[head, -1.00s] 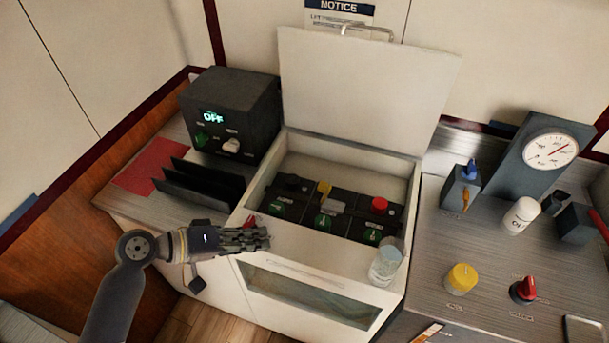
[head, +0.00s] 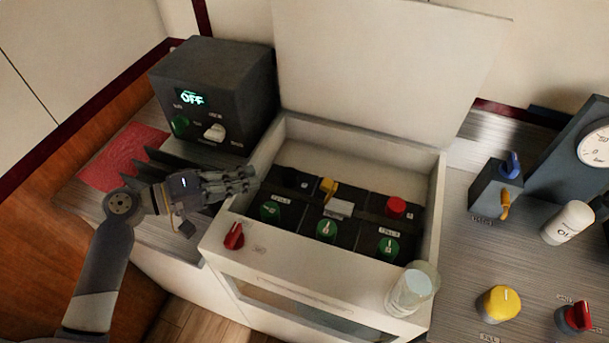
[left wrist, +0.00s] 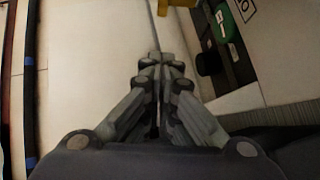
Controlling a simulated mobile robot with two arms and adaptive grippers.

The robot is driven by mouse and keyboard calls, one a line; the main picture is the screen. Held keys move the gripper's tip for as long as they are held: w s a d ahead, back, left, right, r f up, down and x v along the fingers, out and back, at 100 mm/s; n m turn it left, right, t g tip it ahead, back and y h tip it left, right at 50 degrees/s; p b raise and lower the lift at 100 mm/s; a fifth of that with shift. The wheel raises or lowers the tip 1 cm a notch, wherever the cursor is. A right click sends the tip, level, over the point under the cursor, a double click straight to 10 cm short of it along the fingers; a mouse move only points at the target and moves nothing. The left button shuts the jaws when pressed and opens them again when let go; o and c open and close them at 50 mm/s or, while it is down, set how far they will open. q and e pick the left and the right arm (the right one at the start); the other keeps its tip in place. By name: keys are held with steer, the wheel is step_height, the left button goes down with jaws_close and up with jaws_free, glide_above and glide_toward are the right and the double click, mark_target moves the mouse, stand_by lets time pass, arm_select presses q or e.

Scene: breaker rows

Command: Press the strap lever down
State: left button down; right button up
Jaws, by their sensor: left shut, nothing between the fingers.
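The yellow lever (head: 328,187) stands up on a dark strap (head: 372,213) that runs across the row of black units in the open white box (head: 440,190). I take this lever to be the strap lever. My left gripper (head: 252,180) is shut and empty. In the head view it shows at the box's left wall, left of the yellow lever and apart from it. In the left wrist view its closed fingers (left wrist: 160,62) point toward the top, where part of a yellow piece (left wrist: 180,3) shows. My right gripper is not in view.
Green round switches (head: 326,230) and a red button (head: 396,207) are in the box. A red knob (head: 234,236) and a clear glass (head: 411,290) are on its front ledge. The raised lid (head: 385,65) stands behind. A dark box reading OFF (head: 215,95) is at left.

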mark_target(325, 191)
arm_select(q)
steer(key=shift+s, duration=0.15)
steer(key=p+x, duration=0.1)
steer(key=x, duration=0.3)
steer(key=s+p+x, duration=0.1)
steer(key=p+x, duration=0.1)
steer(key=x, duration=0.2)
steer(key=s+d+p+x, duration=0.1)
steer(key=p+x, duration=0.1)
steer(key=x, duration=0.2)
steer(key=shift+w+d, duration=0.1)
steer(key=shift+d, duration=0.1)
steer(key=shift+d+f, duration=0.2)
steer(key=shift+d, duration=0.1)
steer(key=shift+f, duration=0.1)
